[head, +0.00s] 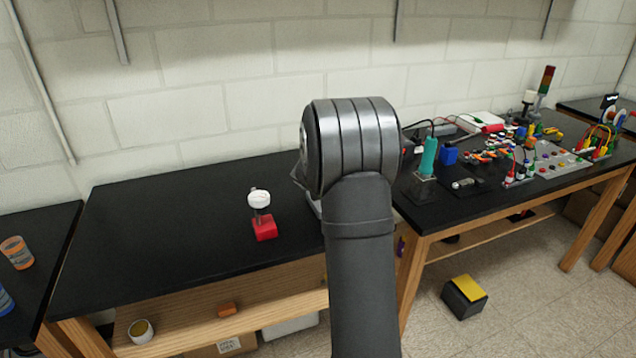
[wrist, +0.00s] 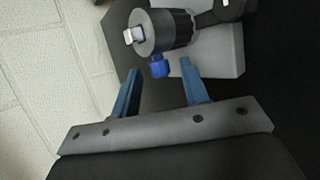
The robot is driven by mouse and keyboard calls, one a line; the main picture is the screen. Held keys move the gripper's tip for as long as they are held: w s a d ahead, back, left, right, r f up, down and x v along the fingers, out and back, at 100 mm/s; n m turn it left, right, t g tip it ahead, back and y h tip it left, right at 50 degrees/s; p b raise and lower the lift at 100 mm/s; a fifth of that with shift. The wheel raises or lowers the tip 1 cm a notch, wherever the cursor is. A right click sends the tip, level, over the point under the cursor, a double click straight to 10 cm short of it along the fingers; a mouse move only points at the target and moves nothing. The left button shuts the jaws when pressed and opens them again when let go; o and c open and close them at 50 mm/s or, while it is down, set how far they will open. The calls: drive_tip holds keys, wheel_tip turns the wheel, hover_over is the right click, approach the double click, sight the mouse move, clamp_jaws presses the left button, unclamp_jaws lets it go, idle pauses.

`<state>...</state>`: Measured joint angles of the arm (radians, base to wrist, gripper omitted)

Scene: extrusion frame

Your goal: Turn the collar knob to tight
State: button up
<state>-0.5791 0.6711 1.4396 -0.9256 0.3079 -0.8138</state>
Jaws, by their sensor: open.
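In the wrist view a blue knob (wrist: 159,67) sits on the side of a dark, round collar (wrist: 180,28). A grey disc with a shiny metal stub is at the collar's left end. My gripper (wrist: 161,78) is open, with its two blue fingers pointing toward the collar. The knob lies near the gap between the fingertips, and nothing is held. I cannot tell whether a finger touches it. In the head view my own arm hides the gripper and most of the fixture; only a small grey edge (head: 315,207) shows beside the arm.
A light grey block (wrist: 218,55) lies behind the collar. In the head view a red block with a white-topped post (head: 264,229) stands on the black bench (head: 150,240). A teal tool (head: 428,157) and several electrical parts crowd the right bench. The left bench is mostly clear.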

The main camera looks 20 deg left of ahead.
drive_tip(key=v, duration=1.7)
drive_tip(key=shift+s, duration=0.2)
drive_tip(key=shift+w+r, duration=0.1)
drive_tip(key=w+a+r+n+g+h, duration=0.1)
drive_tip(key=w+a+r+g+h, duration=0.3)
drive_tip(key=w+a+r, duration=0.15)
drive_tip(key=x, duration=1.8)
drive_tip(key=shift+s+a+f, duration=0.15)
drive_tip(key=shift+a+f, duration=0.05)
drive_tip(key=shift+a, duration=0.15)
drive_tip(key=shift+c, duration=0.2)
clamp_jaws()
